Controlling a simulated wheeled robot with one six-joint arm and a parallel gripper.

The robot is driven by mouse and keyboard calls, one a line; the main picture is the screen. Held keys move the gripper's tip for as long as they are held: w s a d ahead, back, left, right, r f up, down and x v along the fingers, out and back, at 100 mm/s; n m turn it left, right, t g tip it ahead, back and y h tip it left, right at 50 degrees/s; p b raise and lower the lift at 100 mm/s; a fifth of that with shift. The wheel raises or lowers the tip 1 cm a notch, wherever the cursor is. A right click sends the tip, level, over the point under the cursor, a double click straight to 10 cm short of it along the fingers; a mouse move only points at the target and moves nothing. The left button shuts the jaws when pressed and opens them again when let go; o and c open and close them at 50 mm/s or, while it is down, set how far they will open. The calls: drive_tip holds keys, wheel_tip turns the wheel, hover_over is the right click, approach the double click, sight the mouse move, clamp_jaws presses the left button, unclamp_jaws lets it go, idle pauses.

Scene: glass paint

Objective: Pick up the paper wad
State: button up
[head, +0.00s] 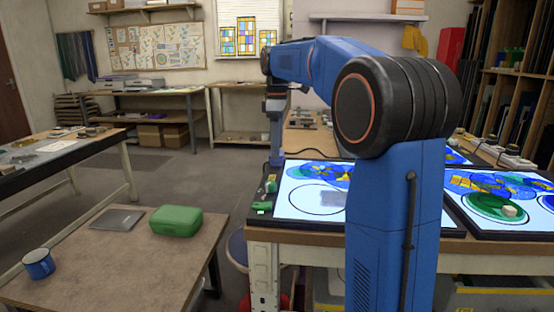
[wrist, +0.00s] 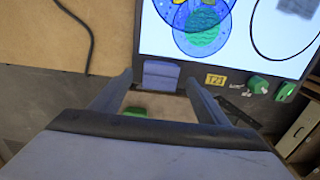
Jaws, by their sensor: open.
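A small pale cream lump (head: 510,211), which may be the paper wad, sits on the green round glass piece of the right-hand light panel in the head view. It is too small to be sure. I see no clear paper wad in the wrist view. My gripper (wrist: 160,77) is open, with nothing held between its fingers. It points down over the edge of a light panel (wrist: 225,60), and a blue-grey block (wrist: 160,74) shows between the fingertips. In the head view my arm reaches left and the gripper hangs at the panel's far left corner, its fingertips unclear.
The left light panel (head: 292,207) carries blue glass designs, with small green items (head: 270,186) along its edge. A low table at left holds a green case (head: 176,220), a blue mug (head: 38,264) and a grey flat item (head: 117,219). A dark cable (wrist: 88,30) lies nearby.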

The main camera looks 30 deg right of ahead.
drive_tip(key=shift+f, duration=0.75)
drive_tip(key=c, duration=1.1)
drive_tip(key=shift+r, duration=0.2)
